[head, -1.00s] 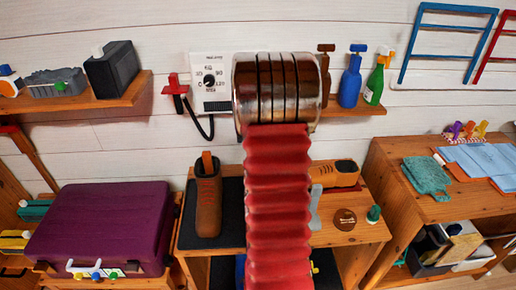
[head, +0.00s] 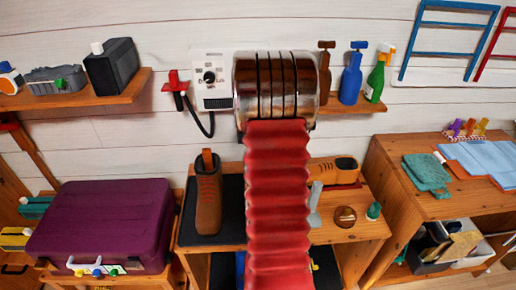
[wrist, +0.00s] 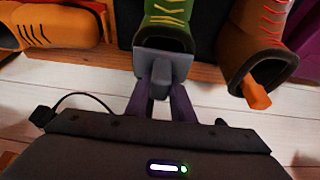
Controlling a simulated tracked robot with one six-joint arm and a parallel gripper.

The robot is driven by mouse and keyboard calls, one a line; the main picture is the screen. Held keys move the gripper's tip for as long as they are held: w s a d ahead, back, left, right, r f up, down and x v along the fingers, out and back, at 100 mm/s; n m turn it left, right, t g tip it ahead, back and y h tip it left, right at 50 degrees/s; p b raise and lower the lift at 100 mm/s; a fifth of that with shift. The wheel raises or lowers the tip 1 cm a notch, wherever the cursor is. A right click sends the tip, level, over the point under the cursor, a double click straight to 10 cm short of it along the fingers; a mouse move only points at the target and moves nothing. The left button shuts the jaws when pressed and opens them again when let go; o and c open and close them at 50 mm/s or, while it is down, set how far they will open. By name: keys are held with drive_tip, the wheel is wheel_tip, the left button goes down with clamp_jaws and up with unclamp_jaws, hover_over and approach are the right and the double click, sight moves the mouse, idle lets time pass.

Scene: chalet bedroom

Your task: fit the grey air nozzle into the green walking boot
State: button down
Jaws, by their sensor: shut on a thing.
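In the wrist view my gripper (wrist: 160,90), with two dark purple fingers, is shut on the grey air nozzle (wrist: 179,64). The nozzle shows as a grey plate with a raised block in its middle. The green walking boot (wrist: 166,16), with yellow laces, stands just beyond it, and its dark opening faces the nozzle. The plate overlaps the edge of the opening; I cannot tell whether any part of the nozzle is inside. In the head view my red arm hides the gripper, the nozzle and the green boot.
A brown boot (head: 208,205) with an orange piece at its top stands on a dark mat (head: 228,228), beside the green boot in the wrist view. An orange shoe (head: 340,170) lies on the other side. A purple case (head: 100,225) sits at left.

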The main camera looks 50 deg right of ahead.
drive_tip(key=c, duration=1.5)
unclamp_jaws()
drive_tip(key=shift+o, duration=0.2)
drive_tip(key=v, duration=1.3)
drive_tip(key=shift+r, duration=0.3)
drive_tip(key=shift+s, duration=0.15)
